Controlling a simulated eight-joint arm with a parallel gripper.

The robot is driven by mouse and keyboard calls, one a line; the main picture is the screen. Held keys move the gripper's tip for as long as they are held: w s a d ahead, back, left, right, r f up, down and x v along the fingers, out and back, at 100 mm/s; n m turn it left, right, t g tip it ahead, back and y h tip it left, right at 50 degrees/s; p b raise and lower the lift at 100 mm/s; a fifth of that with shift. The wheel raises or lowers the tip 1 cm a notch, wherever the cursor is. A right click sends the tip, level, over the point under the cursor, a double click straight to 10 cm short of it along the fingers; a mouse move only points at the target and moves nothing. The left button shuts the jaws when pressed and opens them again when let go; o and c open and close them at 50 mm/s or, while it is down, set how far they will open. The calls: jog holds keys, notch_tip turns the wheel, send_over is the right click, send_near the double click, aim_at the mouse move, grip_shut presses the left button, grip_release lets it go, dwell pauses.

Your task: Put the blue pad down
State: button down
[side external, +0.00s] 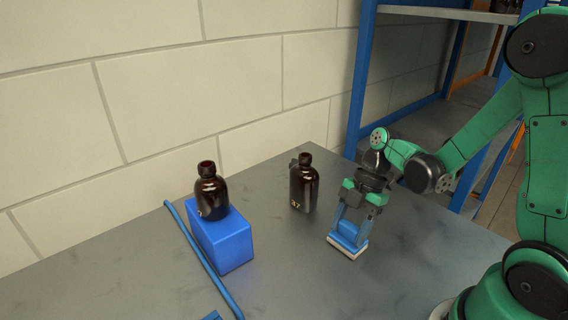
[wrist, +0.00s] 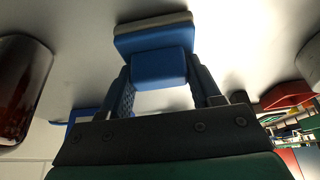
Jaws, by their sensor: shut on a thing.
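The blue pad (side external: 348,236) has a blue block-like top and a pale flat base. My gripper (side external: 350,228) is shut on its blue upper part, from above, with one finger on each side. The pale base is low over the grey table, and I cannot tell whether it touches. In the wrist view the pad (wrist: 155,42) sits between the two fingers of my gripper (wrist: 160,72), with the pale base at the far side.
A dark amber bottle (side external: 303,184) stands on the grey table (side external: 300,285) left of my gripper. Another amber bottle (side external: 211,192) stands on a blue box (side external: 224,243). A blue rail (side external: 202,257) runs left of the box. The table in front of the pad is clear.

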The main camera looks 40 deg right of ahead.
jog(key=shift+f, duration=0.1)
jog(key=shift+c, duration=0.8)
grip_release()
jog(key=v, duration=1.2)
jog(key=m+t+h, duration=0.4)
jog(key=m+t, duration=0.1)
jog(key=m, duration=1)
send_over(352, 223)
jog(key=a, duration=0.3)
jog(key=m+t, duration=0.1)
jog(key=a+m+t, duration=0.1)
jog(key=m, duration=0.1)
jog(key=shift+w+a, duration=0.3)
